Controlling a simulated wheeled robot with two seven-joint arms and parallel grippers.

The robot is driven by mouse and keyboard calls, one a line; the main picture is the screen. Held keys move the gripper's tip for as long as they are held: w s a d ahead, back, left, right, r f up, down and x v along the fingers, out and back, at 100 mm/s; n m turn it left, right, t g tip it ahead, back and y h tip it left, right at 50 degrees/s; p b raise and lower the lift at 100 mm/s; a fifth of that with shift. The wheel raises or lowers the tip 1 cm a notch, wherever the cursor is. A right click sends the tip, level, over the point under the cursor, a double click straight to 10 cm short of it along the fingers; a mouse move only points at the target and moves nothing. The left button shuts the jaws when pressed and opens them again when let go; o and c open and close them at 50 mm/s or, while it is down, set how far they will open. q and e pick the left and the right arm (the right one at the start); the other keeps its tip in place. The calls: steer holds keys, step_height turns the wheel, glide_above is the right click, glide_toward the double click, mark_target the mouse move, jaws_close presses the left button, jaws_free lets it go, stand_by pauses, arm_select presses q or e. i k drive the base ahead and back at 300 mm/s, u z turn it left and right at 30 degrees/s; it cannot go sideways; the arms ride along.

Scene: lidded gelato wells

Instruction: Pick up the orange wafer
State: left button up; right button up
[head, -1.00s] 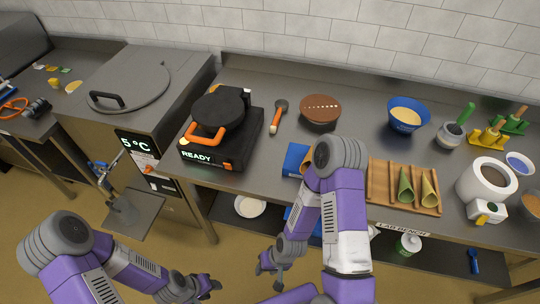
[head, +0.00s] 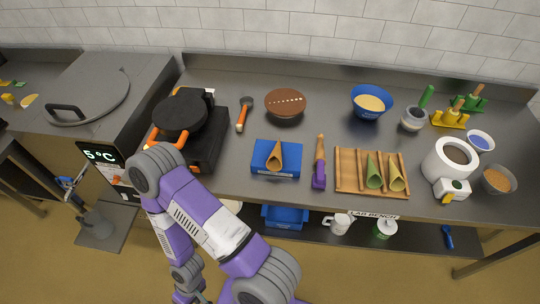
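A small light-orange flat disc (head: 30,100) lies on the counter at the far left edge. It looks like a wafer. My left gripper is not in view.
A lidded well (head: 90,95) with a black handle stands between the far-left counter and the bench. A wooden rack (head: 348,172) holds green and tan cones. A purple-handled cone tool (head: 319,170), a blue bowl (head: 368,112) and a white pot (head: 437,160) stand nearby.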

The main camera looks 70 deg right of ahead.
mark_target(274, 163)
steer(key=k, duration=0.9)
steer(key=z, duration=1.55)
steer(key=i, duration=0.1)
